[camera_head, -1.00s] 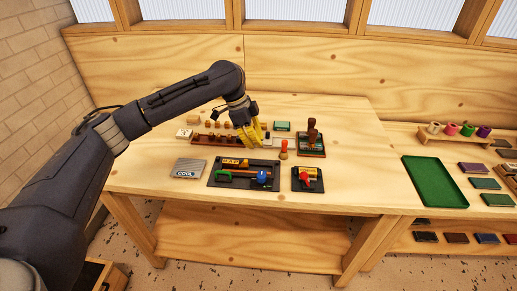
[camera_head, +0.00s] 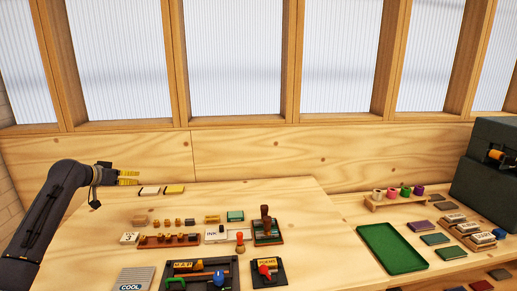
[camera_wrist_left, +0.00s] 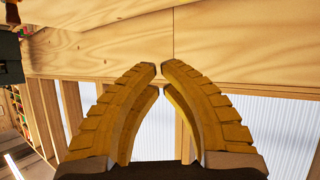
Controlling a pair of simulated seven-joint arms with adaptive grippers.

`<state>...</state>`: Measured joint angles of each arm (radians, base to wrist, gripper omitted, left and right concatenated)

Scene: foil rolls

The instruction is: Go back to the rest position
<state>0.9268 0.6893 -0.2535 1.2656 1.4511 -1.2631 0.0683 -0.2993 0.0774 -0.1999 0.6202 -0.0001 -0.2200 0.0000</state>
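My left gripper (camera_head: 128,177), with yellow ribbed fingers, is at the left back of the workbench (camera_head: 300,195), near the backboard. The left wrist view shows its two curved fingers (camera_wrist_left: 161,70) arching toward each other, with a narrow gap at the tips and nothing between them; how far they are parted is unclear. My right gripper is not in view. Stamps, a rack and small blocks stand on the bench, to the right of and nearer than the gripper.
A green tray (camera_head: 390,247) and a spool rack (camera_head: 398,197) are on the right, with a dark case (camera_head: 483,170) behind. A stamp stand (camera_head: 266,229) rises mid-bench. White and yellow pieces (camera_head: 174,188) lie right of my gripper. A grey plate (camera_head: 136,280) lies in front.

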